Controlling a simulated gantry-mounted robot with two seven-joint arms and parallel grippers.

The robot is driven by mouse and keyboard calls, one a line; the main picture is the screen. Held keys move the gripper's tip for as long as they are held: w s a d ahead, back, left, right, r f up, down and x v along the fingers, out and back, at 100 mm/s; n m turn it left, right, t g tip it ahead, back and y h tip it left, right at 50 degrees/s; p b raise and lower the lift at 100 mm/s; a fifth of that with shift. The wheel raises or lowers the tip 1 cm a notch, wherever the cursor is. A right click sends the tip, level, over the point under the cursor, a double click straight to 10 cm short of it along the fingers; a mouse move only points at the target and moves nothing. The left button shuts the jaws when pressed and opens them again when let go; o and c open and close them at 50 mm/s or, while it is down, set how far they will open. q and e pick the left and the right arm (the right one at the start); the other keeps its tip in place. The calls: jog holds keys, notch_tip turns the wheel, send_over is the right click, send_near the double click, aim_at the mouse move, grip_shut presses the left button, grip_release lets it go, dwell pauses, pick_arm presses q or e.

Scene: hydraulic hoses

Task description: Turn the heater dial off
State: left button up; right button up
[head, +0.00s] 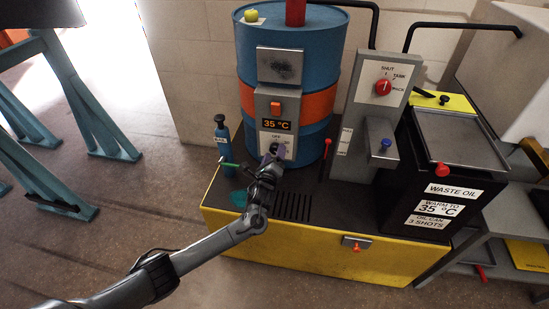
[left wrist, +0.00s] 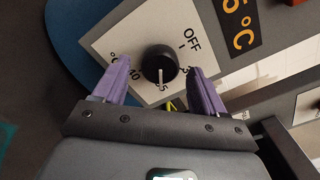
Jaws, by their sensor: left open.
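The heater dial is a black round knob (left wrist: 160,58) on a white plate (left wrist: 113,42). Its white pointer aims down in the left wrist view, toward the 35 mark. The OFF label (left wrist: 190,40) lies to the knob's upper right. My left gripper (left wrist: 160,66) is open, with one purple finger on each side of the knob; I cannot tell whether they touch it. In the head view my left gripper (head: 271,155) is at the lower part of the heater box (head: 262,106) and partly hides the dial. My right gripper is not seen.
The heater box has an orange switch (head: 276,107) and a 35 °C display (head: 277,125). A blue drum (head: 255,75) stands behind. A blue bottle (head: 221,135) is to the left. A control post (head: 357,110) and a waste oil tank (head: 438,205) are to the right.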

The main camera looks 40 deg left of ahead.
pick_arm(q)
jog(key=shift+w+a, duration=0.3)
jog(key=shift+w, duration=0.25)
jog(key=shift+c, duration=0.3)
jog(key=c, duration=1)
